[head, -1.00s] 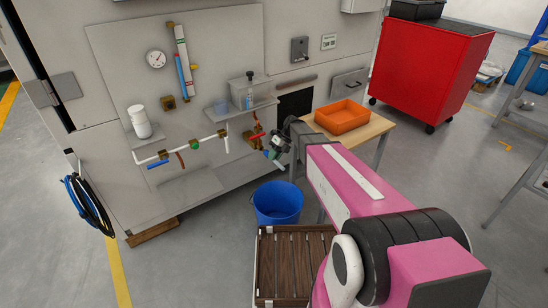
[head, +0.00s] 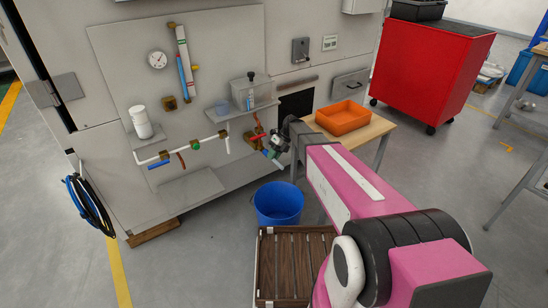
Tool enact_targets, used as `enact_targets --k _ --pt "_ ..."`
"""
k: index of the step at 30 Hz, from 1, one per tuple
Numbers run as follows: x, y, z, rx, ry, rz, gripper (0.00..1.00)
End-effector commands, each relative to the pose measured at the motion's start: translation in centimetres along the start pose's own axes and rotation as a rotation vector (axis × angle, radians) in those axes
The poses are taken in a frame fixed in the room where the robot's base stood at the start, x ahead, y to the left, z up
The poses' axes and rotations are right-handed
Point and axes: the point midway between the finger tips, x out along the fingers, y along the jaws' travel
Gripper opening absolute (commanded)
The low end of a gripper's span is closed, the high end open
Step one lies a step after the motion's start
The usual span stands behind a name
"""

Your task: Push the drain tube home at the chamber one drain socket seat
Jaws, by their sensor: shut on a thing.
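My gripper (head: 275,146) is at the right end of the pipework on the chamber's front panel. It is small and partly hidden by my own wrist. It is shut on what looks like the drain tube (head: 271,155), a short blue-green piece with a pale end just below the jaws. The tube sits close to a brass fitting with a red handle (head: 257,137), which may be the chamber one drain socket. I cannot tell whether the tube touches the socket or how deep it sits.
A blue bucket (head: 278,203) and a wooden crate (head: 292,265) stand below. An orange tray (head: 345,120) sits on a table at right.

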Motion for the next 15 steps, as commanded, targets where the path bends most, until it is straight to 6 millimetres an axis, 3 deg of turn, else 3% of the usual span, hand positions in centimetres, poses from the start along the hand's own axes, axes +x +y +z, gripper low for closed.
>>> enact_targets --k 15 --pt "-0.01 0.00 1.16 -0.001 0.000 0.000 0.00"
